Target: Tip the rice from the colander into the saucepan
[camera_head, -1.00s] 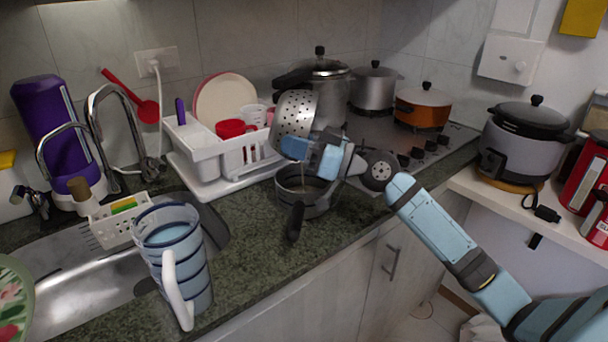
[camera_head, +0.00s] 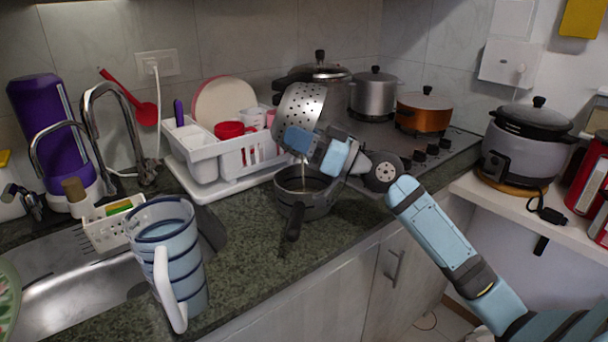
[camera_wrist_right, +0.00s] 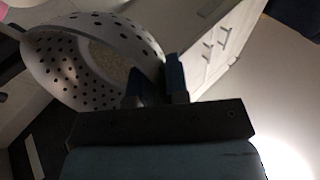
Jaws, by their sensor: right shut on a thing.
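The metal colander (camera_head: 301,101) with round holes hangs tilted well over on its side above the saucepan. My right gripper (camera_head: 306,143) is shut on its rim. In the right wrist view the fingers (camera_wrist_right: 157,84) pinch the rim of the colander (camera_wrist_right: 70,82), and pale grainy rice (camera_wrist_right: 107,64) shows inside. In the head view a thin pale stream falls from the colander toward the saucepan (camera_head: 316,211). The saucepan is dark, stands on the counter and points its handle to the front. How much rice lies in it is unclear. My left gripper is out of view.
A white dish rack (camera_head: 205,165) stands left of the saucepan. A pressure cooker, a steel pot (camera_head: 376,93) and an orange pot (camera_head: 424,113) stand behind on the stove. A blue-banded pitcher (camera_head: 172,260) stands at front left. The counter between pitcher and saucepan is clear.

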